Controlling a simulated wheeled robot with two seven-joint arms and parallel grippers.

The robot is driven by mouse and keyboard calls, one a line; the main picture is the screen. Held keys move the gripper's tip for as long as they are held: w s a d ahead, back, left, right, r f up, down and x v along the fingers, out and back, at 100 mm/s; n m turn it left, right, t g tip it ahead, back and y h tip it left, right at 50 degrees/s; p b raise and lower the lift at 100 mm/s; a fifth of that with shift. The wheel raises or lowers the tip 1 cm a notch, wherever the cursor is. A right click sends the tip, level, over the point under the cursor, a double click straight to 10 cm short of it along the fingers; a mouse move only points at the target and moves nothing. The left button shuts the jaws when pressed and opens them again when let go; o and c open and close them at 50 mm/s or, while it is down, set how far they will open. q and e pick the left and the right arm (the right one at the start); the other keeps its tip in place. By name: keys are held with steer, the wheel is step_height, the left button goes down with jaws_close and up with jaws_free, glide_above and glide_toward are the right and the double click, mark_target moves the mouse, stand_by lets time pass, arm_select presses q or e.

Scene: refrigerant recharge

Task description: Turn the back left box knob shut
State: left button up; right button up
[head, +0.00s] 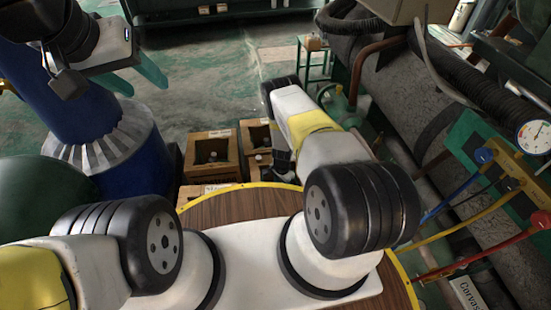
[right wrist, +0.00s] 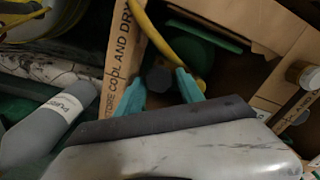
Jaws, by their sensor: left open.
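The back left box (head: 212,153) is an open wooden crate on the floor with a small dark knob (head: 213,155) showing inside. My left gripper (head: 138,78) is open and empty, high at the upper left, well away from the boxes. My right arm reaches forward to the right of this box, and its fingers are hidden in the head view. In the right wrist view my right gripper (right wrist: 163,85) has its teal fingers apart, with a dark faceted knob (right wrist: 158,79) between them. I cannot tell which box that knob belongs to, or whether the fingers touch it.
Another wooden box (head: 256,134) stands beside it on the right, partly behind my right arm. Front box edges (head: 200,190) show nearer to me. A yellow hose (right wrist: 160,38) curves past the knob in the wrist view. A gauge manifold (head: 515,165) with coloured hoses stands at right.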

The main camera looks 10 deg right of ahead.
step_height(320, 180, up, 8)
steer(key=shift+f, duration=0.1)
stand_by(0.4)
stand_by(0.4)
